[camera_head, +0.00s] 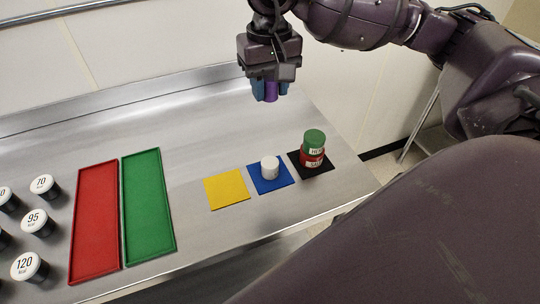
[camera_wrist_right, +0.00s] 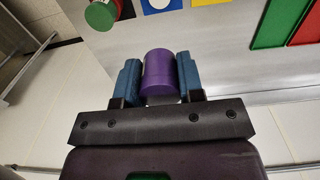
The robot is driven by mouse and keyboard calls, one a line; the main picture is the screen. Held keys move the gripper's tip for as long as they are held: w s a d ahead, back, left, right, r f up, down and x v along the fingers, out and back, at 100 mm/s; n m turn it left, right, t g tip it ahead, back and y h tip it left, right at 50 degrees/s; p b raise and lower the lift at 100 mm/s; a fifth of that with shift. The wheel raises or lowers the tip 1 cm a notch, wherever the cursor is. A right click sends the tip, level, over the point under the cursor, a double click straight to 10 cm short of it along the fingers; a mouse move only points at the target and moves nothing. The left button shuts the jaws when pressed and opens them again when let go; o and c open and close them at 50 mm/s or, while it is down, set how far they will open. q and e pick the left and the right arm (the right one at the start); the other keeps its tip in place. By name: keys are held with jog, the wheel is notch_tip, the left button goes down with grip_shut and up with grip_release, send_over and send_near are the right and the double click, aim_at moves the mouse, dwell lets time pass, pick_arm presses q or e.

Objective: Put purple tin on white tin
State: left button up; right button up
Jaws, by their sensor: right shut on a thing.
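The purple tin (camera_wrist_right: 159,72) is held between the two blue fingers of my right gripper (camera_wrist_right: 160,80) in the right wrist view. In the head view my right gripper (camera_head: 270,92) is above the back of the steel counter, with the purple tin (camera_head: 271,91) between its fingers, clear of the surface. The white tin (camera_head: 270,168) stands upright on the blue mat (camera_head: 284,183), with nothing on top. It lies below the gripper in the picture and nearer the front edge. My left gripper is not in view.
A green tin (camera_head: 314,138) stands on a red tin (camera_head: 312,158) on the black mat (camera_head: 325,170), right of the white tin. A yellow mat (camera_head: 227,189) is empty. Red (camera_head: 95,225) and green (camera_head: 148,205) trays are empty. Several black weights with white tops (camera_head: 38,222) stand far left.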

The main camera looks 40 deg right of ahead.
aim_at(270, 162)
notch_tip(270, 162, down, 18)
jog(key=shift+f, duration=0.25)
dwell(0.4)
jog(key=shift+f, duration=0.15)
jog(key=o, duration=0.9)
jog(key=shift+o, duration=0.2)
